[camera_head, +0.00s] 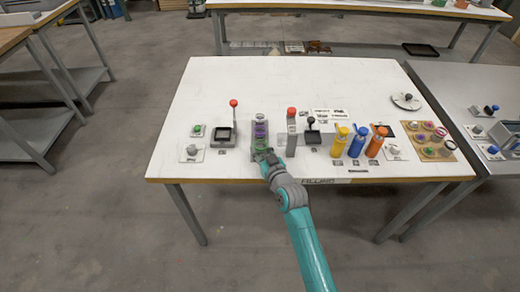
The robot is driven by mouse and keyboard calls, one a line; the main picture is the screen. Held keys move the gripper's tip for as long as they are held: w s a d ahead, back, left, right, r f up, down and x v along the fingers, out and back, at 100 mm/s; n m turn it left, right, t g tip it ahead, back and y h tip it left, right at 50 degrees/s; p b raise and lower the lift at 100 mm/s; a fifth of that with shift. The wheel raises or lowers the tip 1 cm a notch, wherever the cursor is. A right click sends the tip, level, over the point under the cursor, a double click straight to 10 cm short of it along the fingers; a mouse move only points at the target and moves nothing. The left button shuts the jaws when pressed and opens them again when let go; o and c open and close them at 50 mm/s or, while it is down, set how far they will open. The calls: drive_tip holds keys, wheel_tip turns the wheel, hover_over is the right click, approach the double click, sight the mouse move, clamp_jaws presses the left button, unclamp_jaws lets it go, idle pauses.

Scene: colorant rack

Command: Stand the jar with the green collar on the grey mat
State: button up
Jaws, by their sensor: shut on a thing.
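A narrow grey rack (260,127) stands on the white table, with small jars with purple and other collars stacked in it. A jar with a green collar (259,143) shows at its lower front end, partly hidden by my gripper. My gripper (265,155) is at that end of the rack, shut on this jar as far as the small view shows. I cannot tell whether the jar is still touching the rack. I cannot pick out the grey mat with certainty.
A red-knobbed lever (234,118) stands left of the rack. A red-topped grey post (291,130) is close on its right.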

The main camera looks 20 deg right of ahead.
drive_tip(key=shift+w+f, duration=0.25)
drive_tip(key=shift+w, duration=0.2)
drive_tip(key=shift+f, duration=0.2)
drive_tip(key=o, duration=1.1)
drive_tip(key=shift+o, duration=0.2)
drive_tip(key=shift+s, duration=0.15)
drive_tip(key=s, duration=0.3)
drive_tip(key=s+r, duration=0.1)
drive_tip(key=s, duration=0.3)
drive_tip(key=s+d+r, duration=0.1)
drive_tip(key=s, duration=0.2)
drive_tip(key=shift+s, duration=0.2)
